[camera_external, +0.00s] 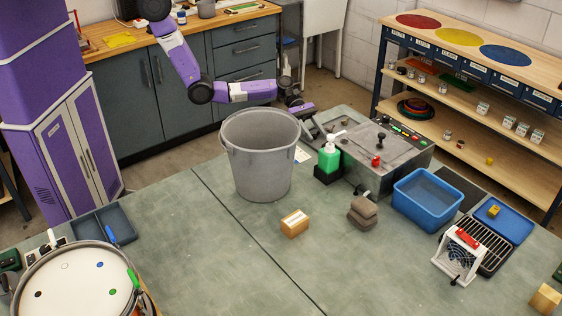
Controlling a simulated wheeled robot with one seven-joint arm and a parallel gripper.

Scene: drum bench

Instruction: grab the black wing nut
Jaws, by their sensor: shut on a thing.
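My gripper (301,109) is at the end of the purple arm, just behind the grey bucket (262,165), low over the grey tray (327,122) at the bench's back edge. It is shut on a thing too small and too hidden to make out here. I cannot pick out the black wing nut in this view. A round drum (75,287) with a pale top and small coloured spots, one of them black, stands at the front left.
Right of the bucket are a green bottle (328,157), a control box (384,152) with upright knobs and a blue bin (427,199). A wooden block (294,223) and stacked grey-brown pads (363,212) lie in front. The bench's front middle is clear.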

